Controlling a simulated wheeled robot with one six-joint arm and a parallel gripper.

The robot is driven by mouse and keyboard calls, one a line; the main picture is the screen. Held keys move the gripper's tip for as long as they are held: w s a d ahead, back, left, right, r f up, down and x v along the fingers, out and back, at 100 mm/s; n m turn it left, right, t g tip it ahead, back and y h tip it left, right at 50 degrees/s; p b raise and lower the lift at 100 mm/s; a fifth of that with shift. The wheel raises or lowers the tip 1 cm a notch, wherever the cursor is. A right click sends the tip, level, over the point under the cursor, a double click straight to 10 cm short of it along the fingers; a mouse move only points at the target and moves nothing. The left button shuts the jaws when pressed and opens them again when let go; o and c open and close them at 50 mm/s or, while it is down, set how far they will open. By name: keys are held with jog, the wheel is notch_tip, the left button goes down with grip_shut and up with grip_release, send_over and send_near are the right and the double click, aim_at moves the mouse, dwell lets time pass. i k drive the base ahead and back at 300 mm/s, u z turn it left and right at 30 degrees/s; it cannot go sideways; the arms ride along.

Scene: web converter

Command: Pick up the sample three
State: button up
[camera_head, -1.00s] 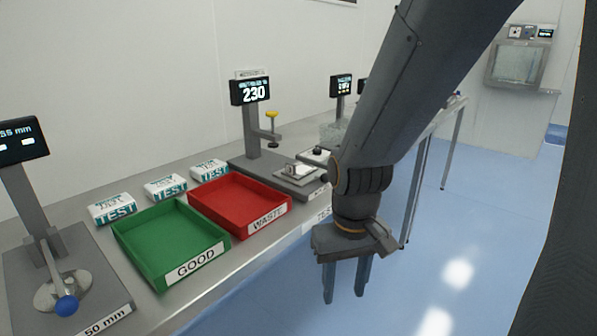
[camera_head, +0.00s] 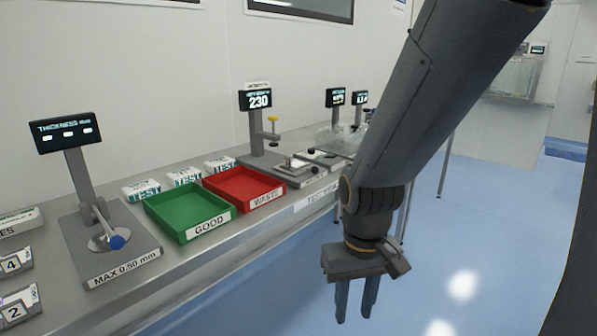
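No thing labelled 3 shows. At the left edge, small holders carry labels: one reads 4 (camera_head: 12,263) and one reads 2 (camera_head: 15,308). Both are cut off or partly hidden by the frame edge. My gripper (camera_head: 356,300) points down over the floor, right of the bench. Its two fingers are apart with nothing between them.
The steel bench (camera_head: 135,313) holds a green GOOD tray (camera_head: 190,222), a red WASTE tray (camera_head: 246,190), a thickness gauge (camera_head: 108,240) with a blue knob, and a tester (camera_head: 258,130) reading 230. Blue floor (camera_head: 480,230) is clear on the right.

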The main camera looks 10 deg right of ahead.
aim_at(294, 165)
jog(key=z, duration=0.75)
jog(key=i, duration=0.95)
